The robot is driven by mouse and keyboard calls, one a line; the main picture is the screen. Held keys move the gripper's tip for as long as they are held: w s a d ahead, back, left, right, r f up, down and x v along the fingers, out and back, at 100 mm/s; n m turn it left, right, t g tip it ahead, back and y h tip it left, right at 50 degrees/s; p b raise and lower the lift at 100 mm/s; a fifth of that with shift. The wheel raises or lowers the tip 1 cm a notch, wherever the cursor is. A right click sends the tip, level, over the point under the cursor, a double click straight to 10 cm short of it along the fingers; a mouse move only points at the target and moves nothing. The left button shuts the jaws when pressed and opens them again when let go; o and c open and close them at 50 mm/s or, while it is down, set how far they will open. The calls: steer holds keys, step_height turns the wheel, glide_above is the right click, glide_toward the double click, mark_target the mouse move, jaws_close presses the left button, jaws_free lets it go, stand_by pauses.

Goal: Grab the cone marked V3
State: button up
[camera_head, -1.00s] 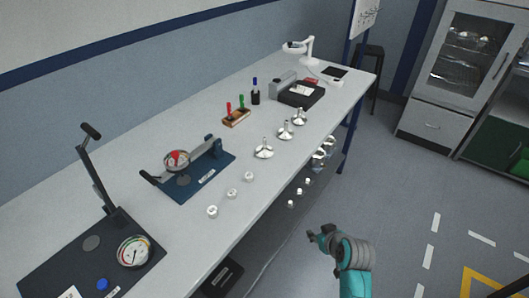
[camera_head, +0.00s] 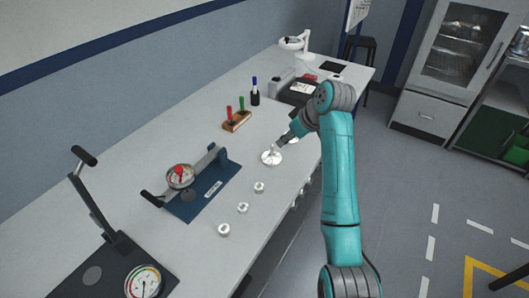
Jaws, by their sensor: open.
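Silvery cones with upright stems stand in a row on the bench. The nearest cone (camera_head: 271,158) shows most of its wide base. A second cone (camera_head: 294,140) is mostly hidden behind my gripper and arm, and any further one is covered. No V3 mark can be read, so I cannot tell which cone bears it. My gripper (camera_head: 279,144) is open, right at the nearest cone's stem. Whether it touches the stem is too small to tell.
Several small white pieces, such as this one (camera_head: 242,207), line the bench's front edge. A blue fixture (camera_head: 203,190) with a dial, a wooden block (camera_head: 237,122) with red and green handles and a pen cup (camera_head: 255,98) stand behind. Clear bench (camera_head: 160,150) lies at the back.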

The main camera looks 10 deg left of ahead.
mark_target(272, 157)
steer(key=x, duration=0.4)
steer(key=shift+a+f, duration=0.2)
steer(key=shift+a, duration=0.1)
steer(key=shift+w+x, duration=0.1)
steer(key=shift+x, duration=1.4)
steer(key=shift+w+x, duration=0.15)
steer(key=shift+x, duration=1.35)
steer(key=shift+r, duration=0.1)
jaws_close()
